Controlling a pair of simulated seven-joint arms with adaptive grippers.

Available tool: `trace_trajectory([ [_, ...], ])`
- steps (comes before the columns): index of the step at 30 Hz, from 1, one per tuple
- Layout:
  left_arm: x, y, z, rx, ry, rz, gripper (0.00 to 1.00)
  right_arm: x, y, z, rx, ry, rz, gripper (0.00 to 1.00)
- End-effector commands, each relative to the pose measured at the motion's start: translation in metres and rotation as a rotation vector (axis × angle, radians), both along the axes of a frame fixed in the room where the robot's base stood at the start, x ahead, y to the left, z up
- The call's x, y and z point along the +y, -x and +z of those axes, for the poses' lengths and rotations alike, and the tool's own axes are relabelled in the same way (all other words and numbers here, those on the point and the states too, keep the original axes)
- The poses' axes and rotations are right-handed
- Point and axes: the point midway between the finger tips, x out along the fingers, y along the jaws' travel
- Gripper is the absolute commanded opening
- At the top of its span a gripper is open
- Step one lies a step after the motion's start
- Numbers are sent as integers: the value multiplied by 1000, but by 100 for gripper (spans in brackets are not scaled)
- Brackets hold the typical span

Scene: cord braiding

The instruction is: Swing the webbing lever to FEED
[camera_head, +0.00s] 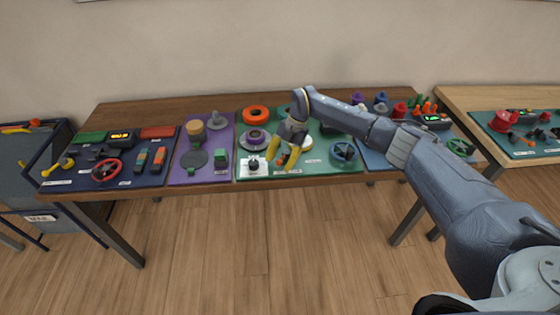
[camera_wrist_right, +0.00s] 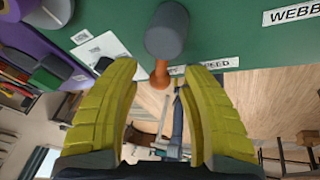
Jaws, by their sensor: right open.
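My right gripper (camera_head: 282,160) hangs over the front of the green panel (camera_head: 262,112), fingers pointing down. In the right wrist view its two yellow fingers (camera_wrist_right: 156,68) are spread apart with nothing held between them. A lever with a rounded grey knob (camera_wrist_right: 167,30) and a short orange part (camera_wrist_right: 160,73) shows just beyond and between the fingertips; I cannot tell whether they touch it. A white label (camera_wrist_right: 213,64) beside it is partly covered, its end reading like "EED". Another label (camera_wrist_right: 295,13) reads "WEBB". In the head view the gripper hides the lever. My left gripper is not in view.
A white plate with a dark knob (camera_head: 253,166) lies left of my right gripper. A dark handwheel (camera_head: 343,152) stands to its right. An orange ring (camera_head: 255,113) and a purple-centred spool (camera_head: 255,138) sit behind. The floor in front of the table is clear.

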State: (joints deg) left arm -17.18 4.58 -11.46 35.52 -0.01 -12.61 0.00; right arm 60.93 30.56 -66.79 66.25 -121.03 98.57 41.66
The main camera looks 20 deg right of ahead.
Motion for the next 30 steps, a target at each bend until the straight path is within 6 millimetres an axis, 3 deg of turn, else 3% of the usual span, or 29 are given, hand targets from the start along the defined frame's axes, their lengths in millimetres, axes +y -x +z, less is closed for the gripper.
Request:
trace_trajectory([
  [5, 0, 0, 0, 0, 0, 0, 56, 0, 0, 0, 0, 0, 0, 46],
  [17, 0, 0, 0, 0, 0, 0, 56, 0, 0, 0, 0, 0, 0, 0],
  [30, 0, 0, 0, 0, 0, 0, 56, -2, 1, 1, 1, 1, 37, 0],
])
